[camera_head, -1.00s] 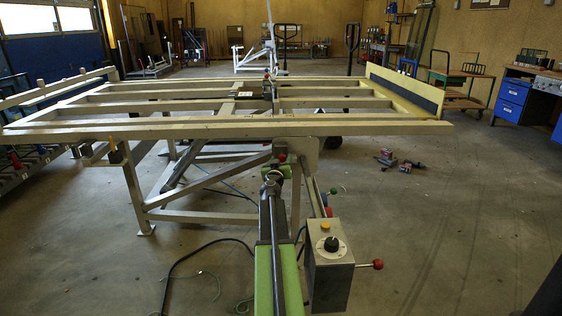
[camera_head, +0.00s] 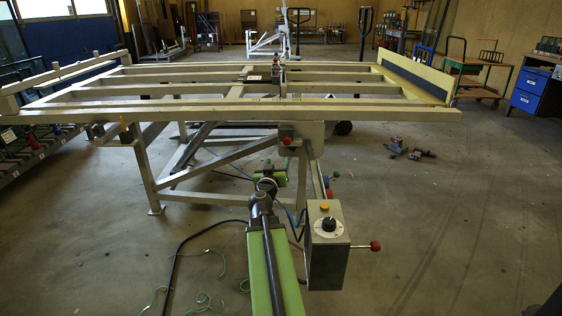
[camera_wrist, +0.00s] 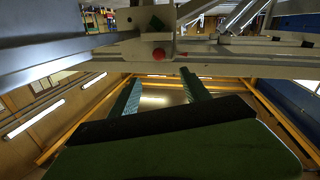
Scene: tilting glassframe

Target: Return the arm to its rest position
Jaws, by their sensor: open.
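My arm, green with a dark rod along it, reaches forward from the bottom of the head view, and its front end lies in front of the tilting glass frame (camera_head: 360,116). My gripper (camera_wrist: 160,88) shows in the wrist view as two green fingers set well apart with nothing between them. In the head view the fingers cannot be made out.
A grey control box (camera_head: 327,240) with a knob and a red-tipped lever stands just right of my arm. Cables (camera_head: 178,262) lie on the floor to the left. Power tools (camera_head: 408,150) lie on the floor at right. The floor at front right is clear.

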